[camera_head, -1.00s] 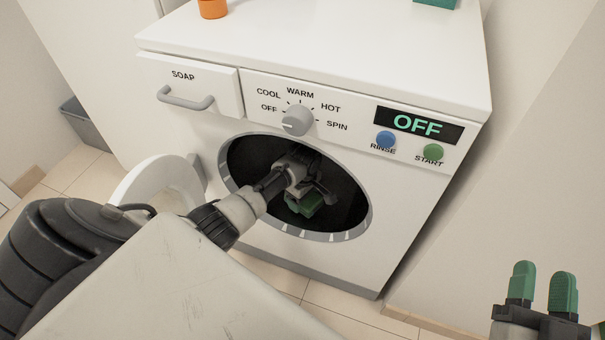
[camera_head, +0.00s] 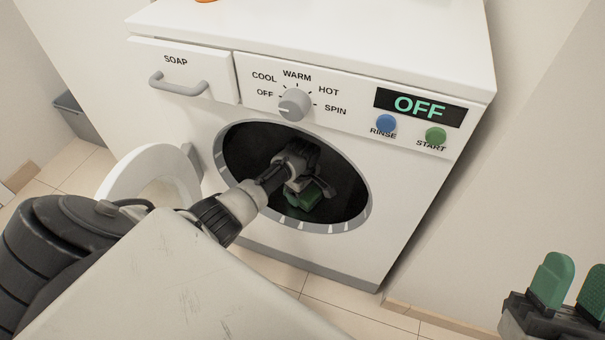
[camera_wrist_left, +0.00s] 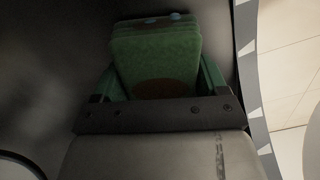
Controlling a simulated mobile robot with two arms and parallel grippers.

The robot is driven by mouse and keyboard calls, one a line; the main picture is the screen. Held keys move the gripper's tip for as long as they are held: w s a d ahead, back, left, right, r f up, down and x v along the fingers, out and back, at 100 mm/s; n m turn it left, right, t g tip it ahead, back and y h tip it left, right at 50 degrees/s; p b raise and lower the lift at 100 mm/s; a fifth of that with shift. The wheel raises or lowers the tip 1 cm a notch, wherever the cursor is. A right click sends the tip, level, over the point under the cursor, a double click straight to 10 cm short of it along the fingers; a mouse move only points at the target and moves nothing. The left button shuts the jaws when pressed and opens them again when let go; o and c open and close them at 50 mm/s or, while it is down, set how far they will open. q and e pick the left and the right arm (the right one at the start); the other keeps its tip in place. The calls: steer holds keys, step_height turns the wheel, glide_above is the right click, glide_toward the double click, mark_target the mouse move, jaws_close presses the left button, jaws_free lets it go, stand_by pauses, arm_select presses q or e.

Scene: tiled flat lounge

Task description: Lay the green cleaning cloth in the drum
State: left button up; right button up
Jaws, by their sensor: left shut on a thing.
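The washing machine's dark drum (camera_head: 243,150) is open at the front. My left arm reaches through its round opening, and my left gripper (camera_head: 312,196) is inside. In the left wrist view the gripper (camera_wrist_left: 156,88) is shut on the green cleaning cloth (camera_wrist_left: 155,50), a folded block with a brownish patch, between its green fingers. The cloth is inside the drum; whether it touches the drum wall is unclear. In the head view dimness and the gripper make cloth and fingers hard to separate. My right gripper (camera_head: 571,288) is open and empty at the bottom right, outside the machine.
The round white door (camera_head: 118,180) stands swung open on the left, close to my left arm. The grey opening rim (camera_head: 222,170) surrounds the arm. A dial, blue and green buttons and a display (camera_head: 418,107) reading OFF are above. A grey bin (camera_head: 80,122) stands at far left.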

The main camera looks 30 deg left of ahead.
arm_select(q)
steer(key=o, duration=0.9)
steer(key=shift+o, duration=0.2)
steer(key=shift+r, duration=0.1)
arm_select(e)
steer(key=shift+w, duration=0.1)
arm_select(q)
steer(key=shift+r, duration=0.2)
step_height(320, 180, up, 5)
steer(key=p, duration=0.3)
steer(key=shift+f, duration=0.2)
step_height(320, 180, up, 5)
steer(key=shift+r+p, duration=0.1)
steer(key=shift+p, duration=1.15)
steer(key=shift+r, duration=0.2)
arm_select(e)
step_height(320, 180, down, 15)
steer(key=w+d+g+h, duration=0.1)
steer(key=g+h, duration=0.4)
steer(key=g, duration=1)
steer(key=shift+d+m, duration=0.3)
steer(key=shift+d, duration=0.45)
steer(key=shift+f, duration=0.1)
